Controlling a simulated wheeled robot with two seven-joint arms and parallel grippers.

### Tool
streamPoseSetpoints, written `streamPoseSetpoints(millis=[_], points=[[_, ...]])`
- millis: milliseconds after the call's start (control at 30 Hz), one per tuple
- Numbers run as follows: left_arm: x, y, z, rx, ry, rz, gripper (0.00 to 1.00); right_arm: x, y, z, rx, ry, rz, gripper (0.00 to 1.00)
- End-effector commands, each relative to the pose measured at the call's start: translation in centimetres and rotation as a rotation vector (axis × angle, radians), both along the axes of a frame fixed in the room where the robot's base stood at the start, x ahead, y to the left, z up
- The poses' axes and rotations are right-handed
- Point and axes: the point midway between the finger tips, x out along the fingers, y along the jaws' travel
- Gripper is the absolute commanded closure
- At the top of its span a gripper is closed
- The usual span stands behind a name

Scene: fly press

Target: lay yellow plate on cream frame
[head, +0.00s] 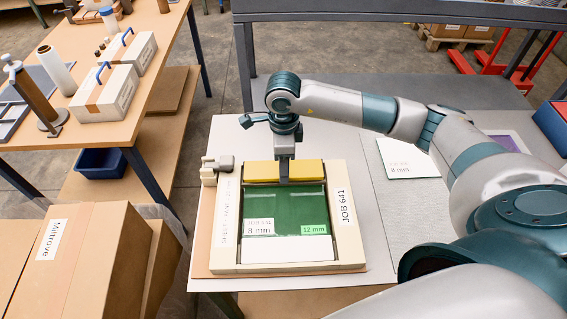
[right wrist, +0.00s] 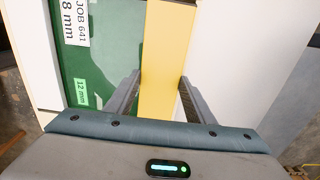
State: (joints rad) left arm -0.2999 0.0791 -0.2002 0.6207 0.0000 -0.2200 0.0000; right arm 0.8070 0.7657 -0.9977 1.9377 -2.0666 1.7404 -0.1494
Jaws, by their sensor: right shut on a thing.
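The yellow plate (head: 256,172) is at the far end of the opening in the cream frame (head: 346,246), above a green sheet (head: 285,203). My right gripper (head: 285,178) reaches down from above and is shut on the yellow plate near its middle. In the right wrist view the yellow plate (right wrist: 166,50) shows as a strip between the two fingers (right wrist: 160,92). Whether it touches the frame or is held just above it, I cannot tell. The frame carries a "JOB 641" label on its right side. My left gripper is not in view.
A white sheet marked 8 mm (head: 405,157) lies to the right. Cardboard boxes (head: 85,250) stand at the lower left; a wooden bench (head: 160,40) with white cases is beyond them.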

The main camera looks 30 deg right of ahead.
Motion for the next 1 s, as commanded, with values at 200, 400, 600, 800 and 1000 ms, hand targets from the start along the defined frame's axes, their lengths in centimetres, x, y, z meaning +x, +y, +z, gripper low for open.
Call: streamPoseSetpoints(millis=[200, 400, 600, 800, 1000], points=[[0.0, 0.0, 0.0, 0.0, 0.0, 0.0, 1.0, 0.0, 0.0, 0.0, 0.0, -0.001, 0.0, 0.78], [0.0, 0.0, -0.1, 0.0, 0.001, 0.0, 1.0, 0.0, 0.0, -0.1, 0.0, -0.001, 0.0, 0.78], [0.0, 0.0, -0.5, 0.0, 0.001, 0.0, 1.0, 0.0, 0.0, -0.4, 0.0, -0.001, 0.0, 0.78], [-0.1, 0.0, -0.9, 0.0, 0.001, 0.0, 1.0, 0.0, 0.0, -0.8, 0.0, -0.001, 0.0, 0.78], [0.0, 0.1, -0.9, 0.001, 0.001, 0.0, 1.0, 0.0, 0.0, -0.8, 0.0, -0.001, 0.0, 0.42]])
